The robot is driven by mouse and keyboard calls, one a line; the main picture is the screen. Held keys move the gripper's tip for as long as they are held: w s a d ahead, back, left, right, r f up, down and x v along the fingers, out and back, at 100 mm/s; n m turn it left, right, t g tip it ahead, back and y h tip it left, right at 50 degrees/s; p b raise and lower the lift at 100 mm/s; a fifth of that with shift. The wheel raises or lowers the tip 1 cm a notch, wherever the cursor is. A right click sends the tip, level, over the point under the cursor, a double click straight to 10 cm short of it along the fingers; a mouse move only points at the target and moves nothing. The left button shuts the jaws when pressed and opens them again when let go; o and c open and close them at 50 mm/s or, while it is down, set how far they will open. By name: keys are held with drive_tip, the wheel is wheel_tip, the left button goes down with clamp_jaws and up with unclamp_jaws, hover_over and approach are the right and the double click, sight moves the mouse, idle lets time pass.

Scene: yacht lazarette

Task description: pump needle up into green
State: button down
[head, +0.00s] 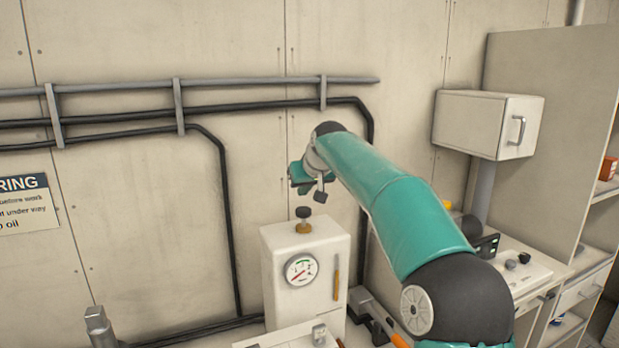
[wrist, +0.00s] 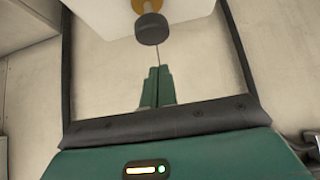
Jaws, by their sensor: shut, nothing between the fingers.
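A white pump housing (head: 282,245) stands against the wall in the head view. Its round gauge (head: 301,270) has a white face with green and red marks; the needle seems to point to the lower left, but it is small. A black plunger knob (head: 303,212) sits on a brass collar (head: 304,227) on top of the housing. In the wrist view the shut, empty green fingers (wrist: 158,72) point toward the black knob (wrist: 152,29), with a gap between.
Dark pipes (head: 228,205) run along the wall behind. A wall cabinet (head: 475,122) and a shelf unit (head: 535,130) are at the right. A grey metal post (head: 100,325) stands lower left.

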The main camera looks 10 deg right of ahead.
sight(306, 212)
drive_tip(key=shift+s+d+f, duration=0.1)
drive_tip(key=shift+s+f, duration=0.1)
drive_tip(key=shift+f, duration=0.35)
drive_tip(key=shift+s+f, duration=0.15)
drive_tip(key=shift+f, duration=0.4)
drive_tip(key=shift+w+f, duration=0.15)
drive_tip(key=shift+f, duration=0.35)
drive_tip(key=shift+r, duration=0.1)
drive_tip(key=shift+f, duration=1.85)
drive_tip(key=v, duration=1.4)
